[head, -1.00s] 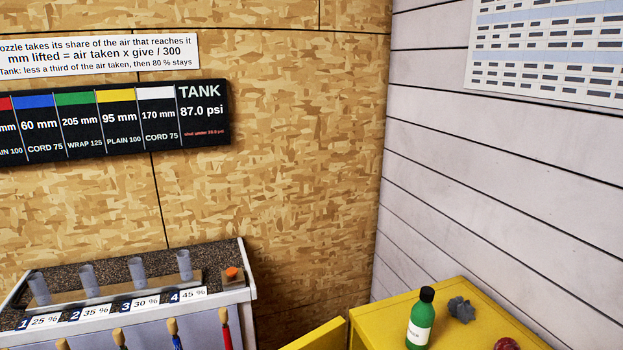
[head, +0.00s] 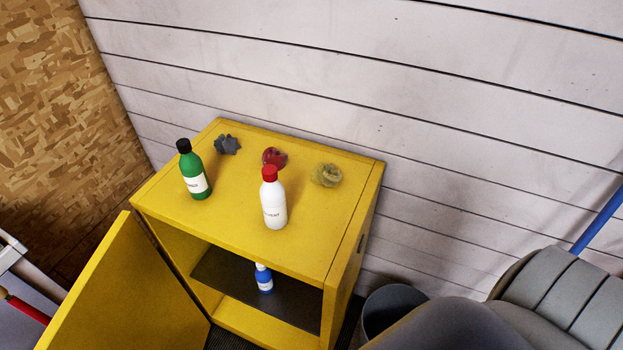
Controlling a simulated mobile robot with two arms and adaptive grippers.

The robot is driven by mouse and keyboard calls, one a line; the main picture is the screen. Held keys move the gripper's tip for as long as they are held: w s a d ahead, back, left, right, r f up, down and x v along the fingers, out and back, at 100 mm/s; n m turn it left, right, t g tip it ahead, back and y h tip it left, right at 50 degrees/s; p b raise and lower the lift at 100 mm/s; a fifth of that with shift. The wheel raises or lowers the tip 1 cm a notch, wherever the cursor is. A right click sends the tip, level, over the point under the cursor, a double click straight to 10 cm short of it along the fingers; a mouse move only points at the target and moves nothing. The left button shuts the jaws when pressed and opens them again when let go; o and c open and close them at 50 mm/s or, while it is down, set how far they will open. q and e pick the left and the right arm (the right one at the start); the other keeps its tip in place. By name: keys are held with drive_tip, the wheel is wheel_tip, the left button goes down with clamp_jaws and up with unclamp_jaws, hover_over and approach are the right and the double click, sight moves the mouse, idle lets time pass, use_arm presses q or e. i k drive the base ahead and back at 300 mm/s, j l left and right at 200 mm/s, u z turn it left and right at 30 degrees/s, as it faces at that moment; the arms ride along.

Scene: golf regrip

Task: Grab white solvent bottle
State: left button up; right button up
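The white solvent bottle (head: 273,204) has a red cap and a printed label. It stands upright on top of the yellow cabinet (head: 330,222), near the front edge. Nothing is touching it. Neither of my grippers shows in the head view. A grey rounded part, which looks like my own arm, fills the lower right corner, with its gripper end out of the picture.
A green bottle (head: 194,172) with a black cap stands to the left on the cabinet. Crumpled grey (head: 227,144), red (head: 274,157) and tan (head: 326,175) wads lie behind. The cabinet door (head: 120,290) hangs open; a grey bin (head: 390,308) stands right.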

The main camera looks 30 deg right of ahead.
sight(271, 193)
drive_tip(key=z, duration=0.95)
drive_tip(key=j+z, duration=0.25)
drive_tip(key=z, duration=0.2)
drive_tip(key=k+j+z, duration=0.15)
drive_tip(key=z, duration=0.3)
drive_tip(key=k+j+z, duration=0.15)
drive_tip(key=z, duration=0.3)
drive_tip(key=k+j, duration=0.05)
drive_tip(key=j, duration=0.05)
